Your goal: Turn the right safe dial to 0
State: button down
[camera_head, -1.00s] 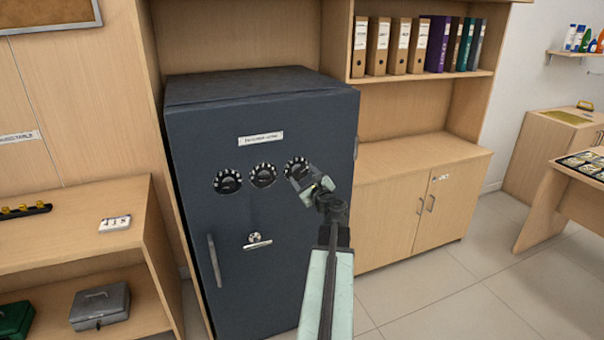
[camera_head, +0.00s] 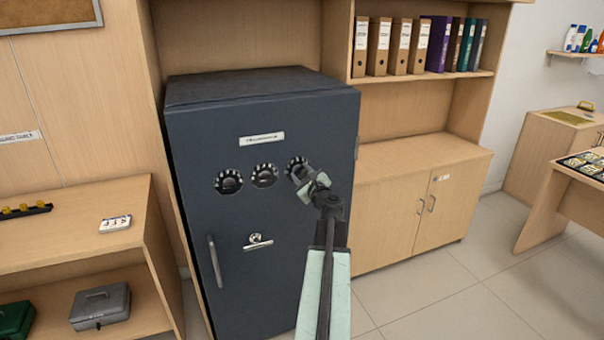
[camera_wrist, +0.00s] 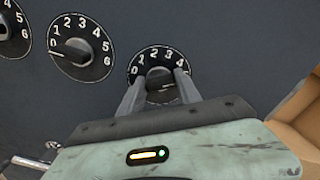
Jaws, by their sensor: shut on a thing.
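The dark safe (camera_head: 270,125) has three black dials with white numbers in a row. The right dial (camera_head: 293,163) is partly covered by my gripper (camera_head: 308,180) in the head view. In the wrist view the right dial (camera_wrist: 143,62) shows 0 to 4 along its top; its lower part is hidden. My gripper (camera_wrist: 159,85) is shut on this dial's knob (camera_wrist: 159,76), one finger on each side. A pale mark on the knob lies low and to the right; the number it faces is hidden. The middle dial (camera_wrist: 82,47) has its knob's tip toward 0.
The left dial (camera_head: 228,182) is on the same door. A handle (camera_head: 215,262) and a small silver lock (camera_head: 255,239) sit lower on the door. A wooden cabinet (camera_head: 420,200) stands close on the right, and a desk with cash boxes on the left.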

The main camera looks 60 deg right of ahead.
jog(key=n, duration=0.4)
jog(key=shift+s, duration=0.1)
jog(key=n, duration=0.3)
jog(key=shift+a+f+n, duration=0.1)
jog(key=shift+n, duration=0.2)
jog(key=n, duration=0.7)
jog(key=shift+a+f, duration=0.1)
jog(key=n, duration=0.4)
jog(key=shift+f, duration=0.1)
jog(key=n, duration=0.3)
jog(key=shift+n+b, duration=0.3)
jog(key=shift+b, duration=0.05)
jog(key=n, duration=0.3)
jog(key=shift+f, duration=0.1)
jog(key=shift+n, duration=1.9)
jog(key=c, duration=0.8)
grip_release()
jog(key=shift+c, duration=0.2)
